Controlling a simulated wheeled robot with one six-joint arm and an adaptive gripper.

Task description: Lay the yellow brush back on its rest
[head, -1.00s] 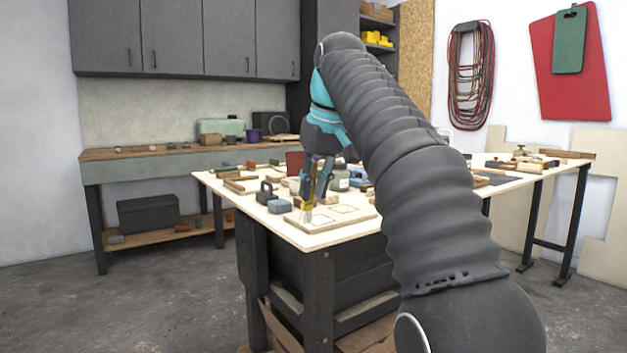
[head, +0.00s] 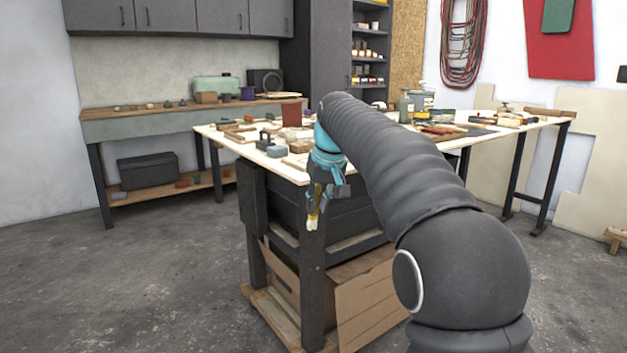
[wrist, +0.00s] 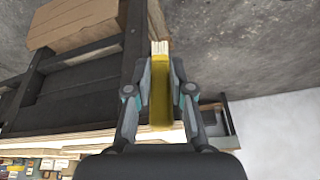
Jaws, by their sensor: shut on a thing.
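The yellow brush (wrist: 160,92) is held between the fingers of my gripper (wrist: 160,75) in the wrist view, with its pale bristle end pointing away from the palm. In the head view my gripper (head: 315,200) hangs in front of the table's near edge, and the brush (head: 312,218) points down with its pale tip below the tabletop level. My gripper is shut on the brush. I cannot make out the brush's rest in the current views; my arm covers part of the tabletop.
The workbench (head: 290,165) carries many small tools and blocks, with bottles (head: 405,105) farther back. Its dark frame stands close behind my gripper. A cardboard box (head: 370,300) sits on the low shelf below. The floor (head: 150,290) at the left front is clear.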

